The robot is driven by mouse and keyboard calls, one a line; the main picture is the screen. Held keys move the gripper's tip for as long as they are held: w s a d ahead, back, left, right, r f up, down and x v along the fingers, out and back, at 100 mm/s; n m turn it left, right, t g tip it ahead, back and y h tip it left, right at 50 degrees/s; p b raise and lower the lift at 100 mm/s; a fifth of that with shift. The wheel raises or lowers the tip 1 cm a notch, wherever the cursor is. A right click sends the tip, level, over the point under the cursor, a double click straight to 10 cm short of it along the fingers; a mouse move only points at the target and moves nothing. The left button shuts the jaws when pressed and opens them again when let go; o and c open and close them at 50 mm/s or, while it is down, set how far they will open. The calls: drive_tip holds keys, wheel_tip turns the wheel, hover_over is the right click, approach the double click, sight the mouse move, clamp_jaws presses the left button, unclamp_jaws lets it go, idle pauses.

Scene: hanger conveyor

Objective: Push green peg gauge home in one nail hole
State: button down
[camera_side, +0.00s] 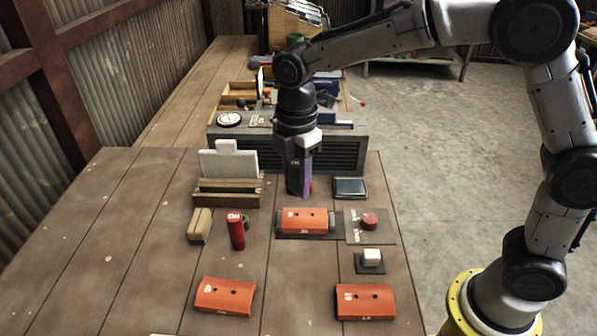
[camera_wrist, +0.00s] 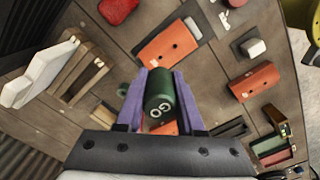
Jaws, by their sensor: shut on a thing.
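My gripper (camera_side: 300,190) points down over the bench, behind the orange block (camera_side: 305,221) that sits on a dark plate. Its purple fingers (camera_wrist: 160,105) are shut on the green peg gauge (camera_wrist: 159,90), a cylinder marked GO. In the side view only a dark sliver of the gauge (camera_side: 293,170) shows between the fingers. Its lower tip is hidden, and it appears apart from the plate-mounted block. That block has two dark nail holes in its top. Two more orange blocks with holes lie in front, at left (camera_side: 224,296) and right (camera_side: 364,302).
A grey cabinet (camera_side: 340,155) is behind.

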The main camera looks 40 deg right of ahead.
drive_tip(key=shift+f, duration=1.95)
drive_tip(key=shift+f, duration=1.4)
drive_tip(key=c, duration=0.8)
unclamp_jaws()
drive_tip(key=shift+o, duration=0.2)
drive_tip(key=shift+s+f, duration=0.1)
drive_tip(key=o, duration=0.5)
drive_tip(key=shift+r, duration=3.15)
